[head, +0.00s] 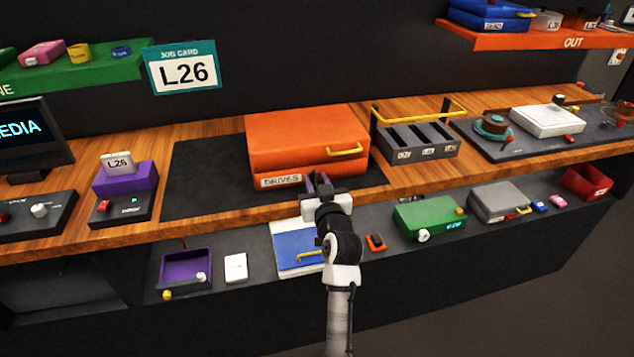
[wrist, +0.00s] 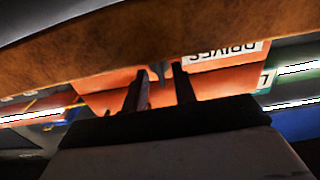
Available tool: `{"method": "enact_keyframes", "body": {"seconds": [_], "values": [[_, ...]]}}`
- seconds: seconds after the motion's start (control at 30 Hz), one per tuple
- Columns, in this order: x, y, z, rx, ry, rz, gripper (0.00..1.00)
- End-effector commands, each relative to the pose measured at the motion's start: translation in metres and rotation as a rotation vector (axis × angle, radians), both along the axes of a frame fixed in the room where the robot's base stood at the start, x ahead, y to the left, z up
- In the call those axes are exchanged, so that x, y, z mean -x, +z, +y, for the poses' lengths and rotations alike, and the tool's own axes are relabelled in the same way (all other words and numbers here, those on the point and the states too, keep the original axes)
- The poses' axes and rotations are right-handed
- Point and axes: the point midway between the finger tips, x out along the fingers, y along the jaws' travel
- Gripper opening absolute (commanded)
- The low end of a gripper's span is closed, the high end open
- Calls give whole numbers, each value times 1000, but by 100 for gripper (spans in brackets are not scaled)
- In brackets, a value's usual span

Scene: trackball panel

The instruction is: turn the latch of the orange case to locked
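The orange case (head: 300,138) sits closed on a dark mat on the wooden counter. Its front carries a white DRIVES label (head: 281,182), and a yellow handle (head: 344,150) is at the right. My gripper (head: 318,184) is at the lower front of the case, right of the label. In the wrist view my gripper (wrist: 160,88) has its two dark fingers apart, pointing at the orange front (wrist: 215,82). A small dark piece (wrist: 160,70) shows between the fingertips, perhaps the latch. Contact and the latch's setting cannot be told. In the head view my gripper hides that spot.
The counter's wooden front edge (head: 225,212) runs just below my gripper. A grey slotted rack (head: 415,140) with a yellow bar stands right of the case. A purple box (head: 125,177) stands left. The lower shelf holds a blue-and-white case (head: 296,240) and a green case (head: 428,217).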

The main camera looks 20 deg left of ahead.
Motion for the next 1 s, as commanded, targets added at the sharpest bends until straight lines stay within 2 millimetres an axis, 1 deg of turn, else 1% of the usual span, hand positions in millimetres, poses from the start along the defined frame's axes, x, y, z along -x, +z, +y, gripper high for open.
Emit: {"method": "enact_keyframes", "body": {"seconds": [0.03,0.1,0.2,0.47,0.67,0.87,1.0], "values": [[0,0,0,0,0,0,20],[0,0,0,0,0,0,11],[0,0,0,0,0,0,0],[0,0,0,4,0,-3,0],[0,-2,0,45,-1,-32,0],[0,-5,0,146,0,-102,0],[1,-5,0,248,-1,-171,0]]}}
